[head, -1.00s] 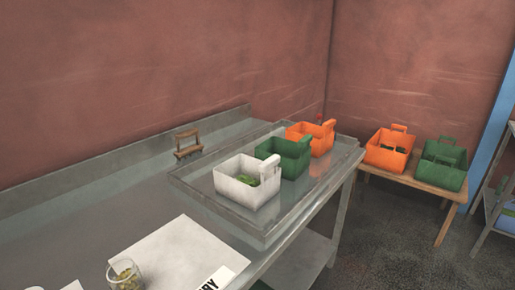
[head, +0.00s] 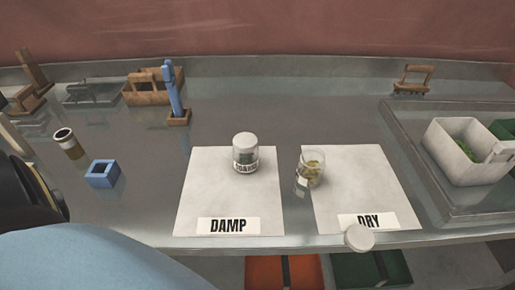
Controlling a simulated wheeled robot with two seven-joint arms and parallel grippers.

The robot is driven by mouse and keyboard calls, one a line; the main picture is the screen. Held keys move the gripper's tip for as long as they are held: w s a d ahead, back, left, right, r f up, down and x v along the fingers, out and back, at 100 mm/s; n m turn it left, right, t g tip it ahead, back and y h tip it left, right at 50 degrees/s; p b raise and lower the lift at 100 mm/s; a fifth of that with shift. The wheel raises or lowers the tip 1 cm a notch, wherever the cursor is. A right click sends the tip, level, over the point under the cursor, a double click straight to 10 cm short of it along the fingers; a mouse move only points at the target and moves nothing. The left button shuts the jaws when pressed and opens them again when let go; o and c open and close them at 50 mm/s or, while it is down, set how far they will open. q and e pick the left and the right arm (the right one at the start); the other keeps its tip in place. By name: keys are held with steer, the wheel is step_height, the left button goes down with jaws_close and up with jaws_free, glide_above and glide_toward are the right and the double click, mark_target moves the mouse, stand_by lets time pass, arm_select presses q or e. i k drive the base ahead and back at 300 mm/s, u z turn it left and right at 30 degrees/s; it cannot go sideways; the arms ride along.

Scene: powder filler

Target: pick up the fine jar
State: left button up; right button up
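A closed jar with a white lid (head: 246,153) stands upright on the sheet marked DAMP (head: 200,200). Its label seems to end in "OARSE". A clear open jar (head: 312,168) with yellowish-green contents stands at the left edge of the sheet marked DRY (head: 375,190). Its label is too small to read. A round white lid (head: 359,238) is at the front edge of the DRY sheet. I cannot read the word "fine" on any jar. Neither gripper is in view; a blue arm part of mine fills the lower left.
A small brown and white jar (head: 68,143) and a blue square holder (head: 103,174) stand at left. A white bin (head: 462,155) sits on the tray (head: 415,150) at right. Bare metal table lies behind the sheets.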

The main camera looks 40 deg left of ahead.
mark_target(311, 164)
steer(key=k, duration=0.3)
steer(key=u, duration=0.65)
